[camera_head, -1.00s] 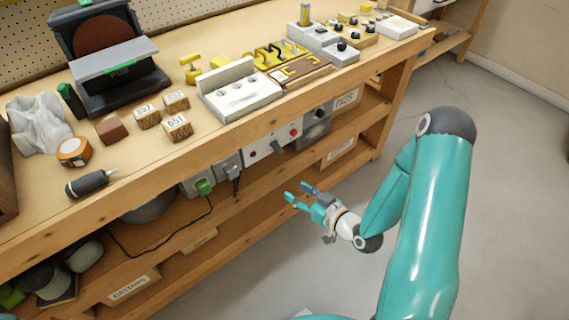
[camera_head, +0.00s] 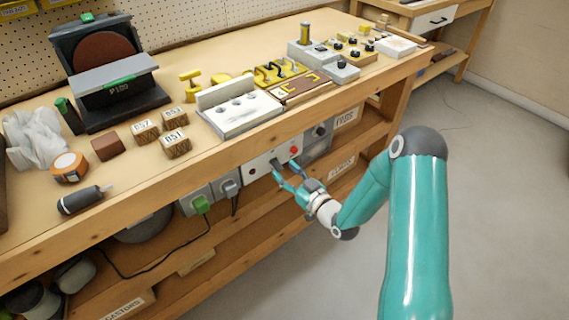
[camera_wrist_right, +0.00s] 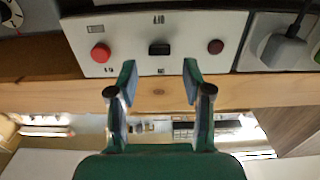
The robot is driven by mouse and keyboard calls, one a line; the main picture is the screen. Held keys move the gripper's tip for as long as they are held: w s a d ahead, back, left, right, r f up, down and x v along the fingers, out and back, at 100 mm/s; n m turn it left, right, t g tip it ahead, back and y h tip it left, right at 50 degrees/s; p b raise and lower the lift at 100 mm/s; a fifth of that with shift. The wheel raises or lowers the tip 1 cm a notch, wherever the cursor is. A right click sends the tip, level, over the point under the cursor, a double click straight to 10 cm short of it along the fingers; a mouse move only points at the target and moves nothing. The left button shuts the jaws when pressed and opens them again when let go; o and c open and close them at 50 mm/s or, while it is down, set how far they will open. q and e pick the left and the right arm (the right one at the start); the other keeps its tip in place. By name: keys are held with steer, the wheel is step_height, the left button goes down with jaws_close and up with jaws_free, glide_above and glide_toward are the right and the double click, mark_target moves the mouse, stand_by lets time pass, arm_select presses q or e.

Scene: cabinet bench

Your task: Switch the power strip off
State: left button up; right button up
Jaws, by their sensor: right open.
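My right gripper (camera_head: 285,174) is open and empty in front of the panel. In the wrist view its fingertips (camera_wrist_right: 158,76) straddle the black switch's line, with the switch beyond them. I cannot tell if they touch the panel. My left gripper is not in view.
The wooden bench top (camera_head: 215,160) overhangs above. A lower shelf holds bins. Open floor (camera_head: 490,210) lies to the right.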

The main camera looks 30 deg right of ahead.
mark_target(280, 168)
steer(key=shift+w+a, duration=0.15)
steer(key=shift+w, duration=1.6)
jaws_close()
steer(key=shift+f+b, duration=0.25)
steer(key=shift+b, duration=0.3)
steer(key=f+t+b, duration=0.1)
steer(key=t+b, duration=0.2)
steer(key=b, duration=0.8)
steer(key=shift+f, duration=0.2)
steer(key=shift+r+t+b, duration=0.1)
steer(key=shift+t+b, duration=0.3)
steer(key=shift+b, duration=0.15)
steer(key=shift+r, duration=0.15)
